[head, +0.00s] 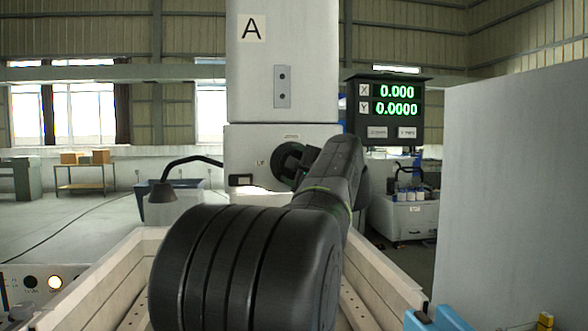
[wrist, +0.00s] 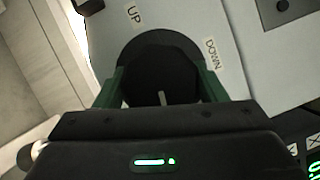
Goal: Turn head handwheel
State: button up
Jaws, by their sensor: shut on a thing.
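The head handwheel is a dark round wheel (wrist: 160,38) on the pale face of machine head A (head: 283,65). Labels UP (wrist: 134,14) and DOWN (wrist: 213,55) sit beside it in the wrist view. My gripper (wrist: 160,82) has its two green fingers on either side of the wheel's dark hub and is shut on it. In the head view my arm reaches up to the wheel and hides much of it and of the gripper.
A readout (head: 396,108) shows X 0.000 and Y 0.0000 right of the head. A grey panel (head: 515,200) closes off the right. Pale trough walls (head: 120,272) flank my arm below.

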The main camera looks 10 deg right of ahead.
jog(key=n+g, duration=0.1)
jog(key=n, duration=0.1)
jog(key=n+g, duration=0.1)
jog(key=n, duration=0.2)
jog(key=shift+h, duration=0.3)
jog(key=shift+n, duration=0.3)
jog(key=shift+f, duration=0.1)
jog(key=o, duration=1)
jog(key=b+v, duration=0.2)
jog(key=v, duration=1.2)
jog(key=shift+b, duration=0.35)
jog(key=shift+w, duration=0.15)
